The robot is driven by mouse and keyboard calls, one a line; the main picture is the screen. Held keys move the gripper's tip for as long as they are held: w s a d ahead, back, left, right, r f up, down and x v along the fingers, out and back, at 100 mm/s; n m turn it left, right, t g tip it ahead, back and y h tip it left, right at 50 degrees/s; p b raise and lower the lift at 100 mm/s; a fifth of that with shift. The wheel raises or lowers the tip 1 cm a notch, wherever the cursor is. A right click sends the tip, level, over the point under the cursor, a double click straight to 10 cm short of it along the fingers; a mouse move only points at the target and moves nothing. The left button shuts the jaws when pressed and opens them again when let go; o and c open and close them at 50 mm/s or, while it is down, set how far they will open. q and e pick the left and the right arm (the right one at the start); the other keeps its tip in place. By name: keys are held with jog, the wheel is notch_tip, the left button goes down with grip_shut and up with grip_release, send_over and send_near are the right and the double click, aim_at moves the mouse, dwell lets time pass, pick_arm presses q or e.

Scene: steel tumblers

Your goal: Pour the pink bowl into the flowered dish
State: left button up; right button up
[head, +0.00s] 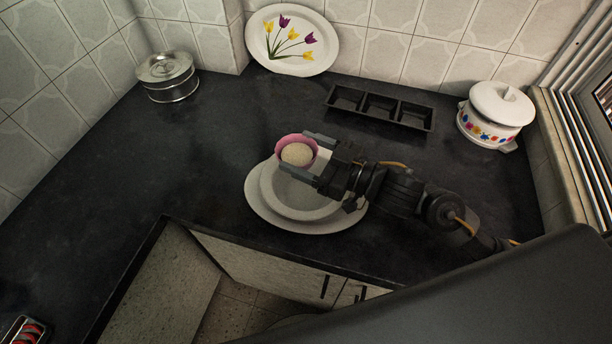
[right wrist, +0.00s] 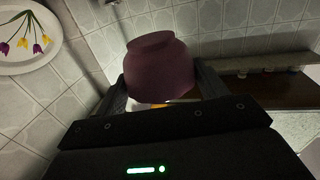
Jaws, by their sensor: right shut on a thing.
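The pink bowl (head: 283,143) has pale, grainy contents (head: 296,154) in the head view. My right gripper (head: 312,155) is shut on it, one finger on each side, and holds it above the rear left part of a white dish on a plate. The right wrist view shows the bowl's dark pink outside and base (right wrist: 160,68) between my fingers. Two things bear flowers: a white lidded pot (head: 492,128) with a band of coloured flowers at right, its lid on, and a white oval plate (head: 270,52) with tulips, leaning against the back wall. My left gripper is out of view.
Under my right gripper, a white dish (head: 290,205) sits on a white plate (head: 262,215). A black three-part tray (head: 355,112) lies behind. A steel lidded container (head: 168,92) stands at back left.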

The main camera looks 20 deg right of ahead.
jog(key=s+d+f+n+g+y, duration=0.2)
jog(key=s+f+n+g+y, duration=0.2)
jog(key=s+f+n+g, duration=0.2)
jog(key=s+f+g, duration=0.1)
jog(key=s+g, duration=0.1)
jog(key=shift+f+g+y, duration=0.3)
jog(key=shift+f+g, duration=0.1)
jog(key=shift+w+r, duration=0.1)
jog(key=shift+r, duration=0.05)
